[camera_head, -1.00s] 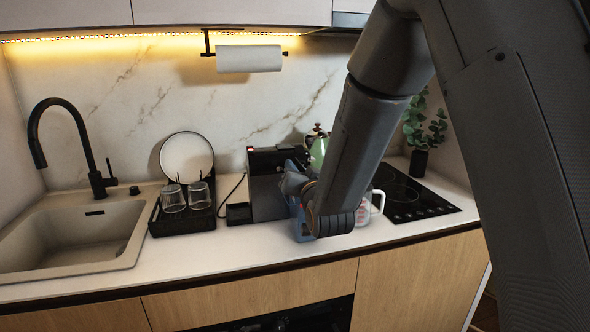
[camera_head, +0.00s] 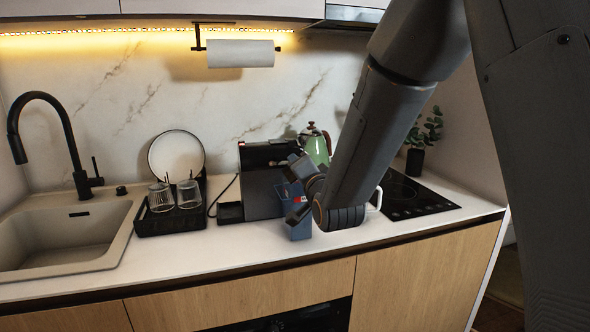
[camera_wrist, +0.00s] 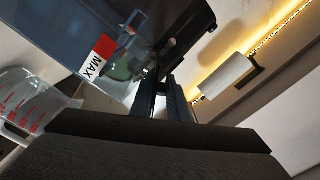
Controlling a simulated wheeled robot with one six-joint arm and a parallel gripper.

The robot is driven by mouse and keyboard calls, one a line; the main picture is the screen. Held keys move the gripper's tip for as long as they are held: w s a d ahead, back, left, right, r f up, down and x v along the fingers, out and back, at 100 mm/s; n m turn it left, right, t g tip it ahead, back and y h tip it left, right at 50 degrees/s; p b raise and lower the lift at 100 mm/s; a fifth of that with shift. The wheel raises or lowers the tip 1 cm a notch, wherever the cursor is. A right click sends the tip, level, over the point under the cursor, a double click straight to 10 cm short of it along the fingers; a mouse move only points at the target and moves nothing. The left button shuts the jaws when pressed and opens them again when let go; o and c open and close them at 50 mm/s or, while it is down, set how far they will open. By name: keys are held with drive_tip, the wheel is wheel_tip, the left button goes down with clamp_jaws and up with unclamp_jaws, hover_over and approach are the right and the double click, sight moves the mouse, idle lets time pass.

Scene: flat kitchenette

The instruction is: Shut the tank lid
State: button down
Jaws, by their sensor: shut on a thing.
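The coffee machine (camera_head: 262,185) stands on the counter. Its blue see-through water tank (camera_head: 298,225) is on its right side, partly hidden by my arm. In the wrist view the tank wall (camera_wrist: 55,28) fills the upper left, with a red and white MAX label. A dark piece that looks like the tank lid (camera_wrist: 188,30) stands tilted up beside the tank opening. My gripper (camera_wrist: 163,88) is shut on the lid's lower end, as far as the wrist view shows. In the head view my gripper (camera_head: 306,172) is over the tank, its fingertips mostly hidden.
A measuring jug (camera_wrist: 28,105) with red marks stands close to the tank. A green kettle (camera_head: 316,147) is behind, and the black hob (camera_head: 415,198) is to the right. A rack with glasses (camera_head: 175,220) stands to the left. The counter front is clear.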

drive_tip(key=shift+d+m, duration=0.1)
drive_tip(key=shift+m, duration=0.2)
drive_tip(key=c, duration=1.8)
unclamp_jaws()
drive_tip(key=shift+o, duration=0.2)
drive_tip(key=shift+f, duration=0.2)
